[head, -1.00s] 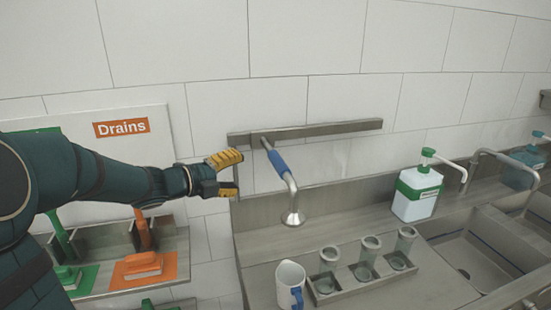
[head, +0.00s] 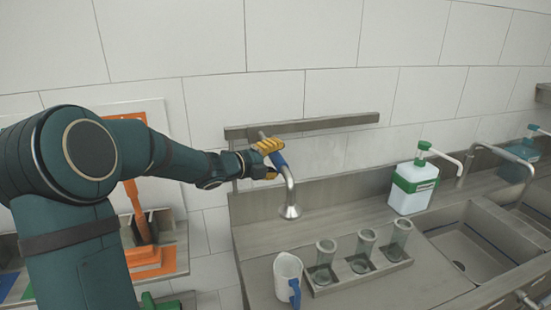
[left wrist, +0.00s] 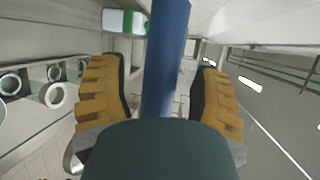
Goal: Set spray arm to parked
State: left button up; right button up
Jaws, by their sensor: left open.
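The spray arm (head: 290,190) hangs from the wall rail, with a blue grip on its upper part and a metal bend ending in a round spray head (head: 290,211). My left gripper (head: 269,158) is at the blue grip, with its yellow fingers partly covering it. In the left wrist view the blue grip (left wrist: 167,60) runs between the two open yellow fingers (left wrist: 160,97), with a gap on each side. My right gripper is in neither view.
The metal wall rail (head: 330,124) is just behind the spray arm. Below stand a white jug (head: 287,272) with a blue handle and a rack (head: 365,278) of glass cups. A white and green pump bottle (head: 413,187) and sinks (head: 470,240) are at right.

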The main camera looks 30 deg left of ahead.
pick_arm(q)
jog(key=shift+w+d, duration=0.1)
jog(key=shift+w, duration=0.15)
grip_shut()
jog(key=shift+s, duration=0.1)
